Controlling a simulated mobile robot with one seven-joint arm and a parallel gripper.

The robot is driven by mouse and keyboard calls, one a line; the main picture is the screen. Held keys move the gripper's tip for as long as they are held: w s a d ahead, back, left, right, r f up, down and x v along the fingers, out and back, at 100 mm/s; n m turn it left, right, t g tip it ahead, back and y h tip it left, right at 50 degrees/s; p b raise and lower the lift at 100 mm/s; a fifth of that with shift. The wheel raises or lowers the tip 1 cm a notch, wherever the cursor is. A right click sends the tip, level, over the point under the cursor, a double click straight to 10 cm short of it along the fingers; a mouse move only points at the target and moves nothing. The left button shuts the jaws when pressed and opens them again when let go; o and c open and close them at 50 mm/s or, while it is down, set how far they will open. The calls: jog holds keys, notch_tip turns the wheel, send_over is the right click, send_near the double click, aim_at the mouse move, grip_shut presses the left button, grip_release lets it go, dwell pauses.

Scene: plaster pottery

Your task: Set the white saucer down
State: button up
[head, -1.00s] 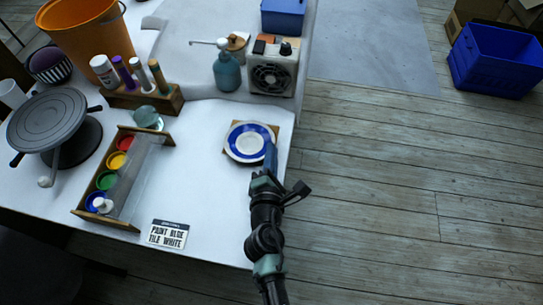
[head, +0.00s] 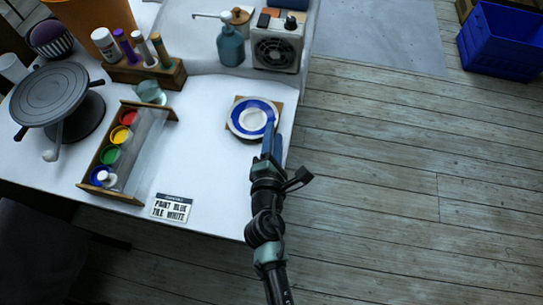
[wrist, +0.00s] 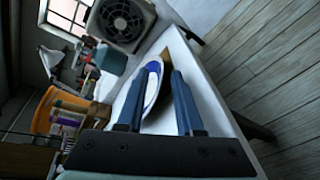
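The white saucer (head: 240,118) has a broad blue ring and a white centre. In the head view it lies over a tan square board (head: 278,113) near the table's right edge. My gripper (head: 269,140) is at the saucer's near right side, its fingers overlapping the rim in this view. In the wrist view the saucer (wrist: 153,85) shows nearly edge-on between the two blue fingers of my gripper (wrist: 158,88). The fingers are well apart; the saucer is close to the left finger, with a gap towards the right one. I cannot tell if it touches.
A paint rack (head: 112,152) and a sign (head: 171,208) are left of the saucer. A fan heater (head: 277,45) and a teal pump bottle (head: 230,45) stand behind. A turntable (head: 50,95) is far left. White table is clear around the board; wooden floor lies right.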

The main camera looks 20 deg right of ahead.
jog(key=v, duration=0.9)
jog(key=shift+s+a+r+b, duration=0.1)
jog(key=shift+s+r+b, duration=0.05)
jog(key=shift+s+b, duration=0.15)
jog(key=w+a+r+m+t, duration=0.15)
jog(key=w+r+m, duration=0.25)
jog(key=r, duration=0.8)
jog(key=w+a+r+m+t, duration=0.1)
jog(key=w+r+m+t, duration=0.3)
jog(key=r, duration=0.7)
jog(key=w+a+r+m+t, duration=0.1)
jog(key=w+r+m, duration=0.35)
jog(key=r, duration=0.75)
jog(key=s+a+r+m+t+y, duration=0.2)
jog(key=s+r, duration=0.1)
jog(key=r, duration=0.5)
jog(key=s+a+r+m+t+y, duration=0.2)
jog(key=s+r+t, duration=0.1)
jog(key=r, duration=0.5)
jog(key=s+a+r+m+t+y, duration=0.2)
jog(key=s+r, duration=0.3)
jog(key=r, duration=0.3)
jog(key=shift+a+y, duration=0.4)
jog(key=shift+y, duration=0.1)
jog(key=shift+r, duration=0.15)
